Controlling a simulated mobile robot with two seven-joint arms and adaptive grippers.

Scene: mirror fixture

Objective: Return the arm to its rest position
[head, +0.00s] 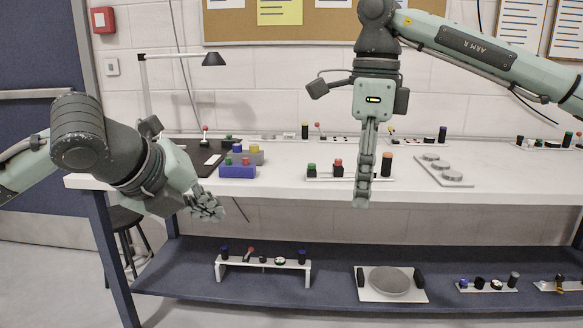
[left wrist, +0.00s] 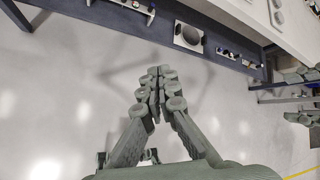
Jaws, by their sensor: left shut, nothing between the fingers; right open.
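My left gripper (head: 207,208) is in front of the bench's left part, at about the height of the bench's front edge. In the left wrist view its fingers (left wrist: 160,88) meet at the tips with nothing between them, over bare floor. My right gripper (head: 364,188) hangs straight down in front of the middle of the bench. Its fingers are seen edge-on and overlap; it is open and holds nothing that I can see. The right arm (head: 480,52) comes in from the upper right.
The white bench (head: 270,190) carries blue and grey button blocks (head: 238,171), a panel with green, red and orange-topped knobs (head: 338,176) and a plate with three discs (head: 445,176). The lower shelf (head: 335,290) holds more fixtures, including a round mirror plate (head: 390,283). A desk lamp (head: 213,60) stands at the back left.

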